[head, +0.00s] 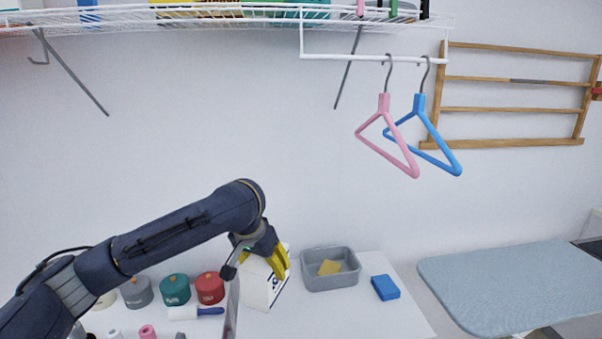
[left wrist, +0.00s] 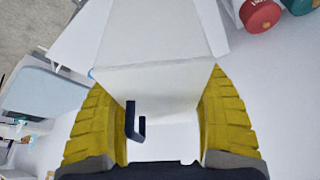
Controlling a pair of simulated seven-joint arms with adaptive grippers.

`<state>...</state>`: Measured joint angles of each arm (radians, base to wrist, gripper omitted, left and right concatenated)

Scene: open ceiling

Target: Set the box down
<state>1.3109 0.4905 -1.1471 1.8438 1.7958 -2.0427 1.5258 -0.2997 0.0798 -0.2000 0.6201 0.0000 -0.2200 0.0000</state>
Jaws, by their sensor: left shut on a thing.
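The white box (head: 258,286) is upright at the table (head: 352,316) in the head view, partly hidden by my left arm. My left gripper (head: 279,262) is at the box's upper part, with its yellow fingers on it. In the left wrist view the box (left wrist: 160,45) fills the space between the two yellow fingers of the left gripper (left wrist: 163,120), which are shut on it. I cannot tell whether the box's bottom touches the table. My right gripper is not in view.
A grey bin (head: 331,283) with a yellow sponge (head: 329,267) stands right of the box, and a blue sponge (head: 385,287) lies beyond it. Lidded canisters (head: 174,290) and a lint roller (head: 195,312) are at left. The table's front right is clear.

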